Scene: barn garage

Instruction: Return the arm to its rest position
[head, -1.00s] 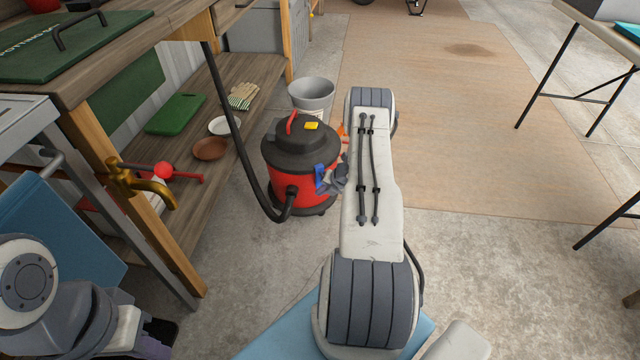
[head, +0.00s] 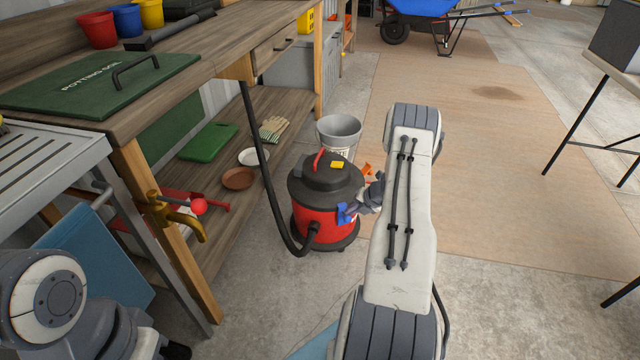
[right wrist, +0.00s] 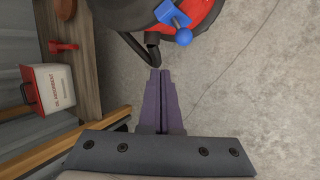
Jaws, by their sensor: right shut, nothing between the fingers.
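My right arm reaches forward in the head view, its pale links covering part of the floor beyond. Its grey wrist and gripper (head: 366,197) show only partly, beside the red and black vacuum cleaner (head: 322,222) and partly behind the arm. In the right wrist view the purple fingers (right wrist: 160,75) are together and empty, above the concrete floor. The vacuum (right wrist: 205,15) with a blue knob (right wrist: 178,22) is just past the fingertips. My left arm shows at the lower left; its gripper is not in view.
The wooden workbench (head: 205,75) with a lower shelf stands at left, beside a grey slatted table (head: 50,165). A grey bucket (head: 339,132) stands behind the vacuum. A table with black legs (head: 575,125) is at right. The floor between is open.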

